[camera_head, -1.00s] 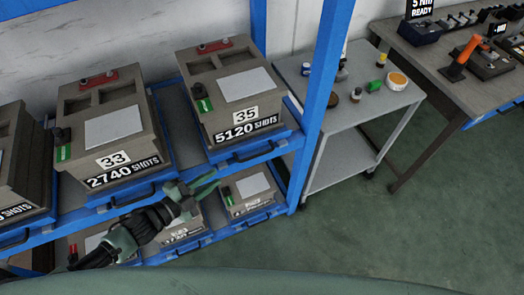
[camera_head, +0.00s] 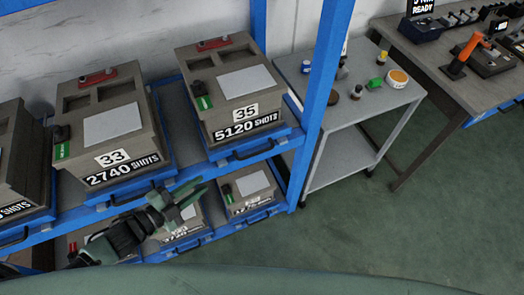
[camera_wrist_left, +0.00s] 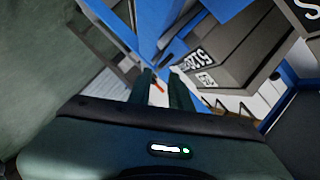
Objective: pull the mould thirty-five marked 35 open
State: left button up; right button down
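Mould 35 (camera_head: 240,80) is a grey-brown block with a red piece on top, a green tag and a label reading 35 and 5120 SHOTS. It sits on a blue tray (camera_head: 222,154) with a black handle (camera_head: 257,151) at the right end of the upper shelf. My left gripper (camera_head: 201,187) is open and empty, below and left of that handle and apart from it. In the left wrist view, mould 35 (camera_wrist_left: 240,45) shows at upper right, beyond the two dark fingers (camera_wrist_left: 166,76), which stand apart. My right gripper is not in view.
Mould 33 (camera_head: 112,122) sits left of mould 35, with another mould further left. Smaller-looking moulds (camera_head: 250,184) stand on the lower shelf. A blue rack post (camera_head: 318,95) rises right of mould 35. A grey cart (camera_head: 350,125) stands beyond it; green floor at right is clear.

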pick_arm(q)
jog(key=shift+v, duration=1.7)
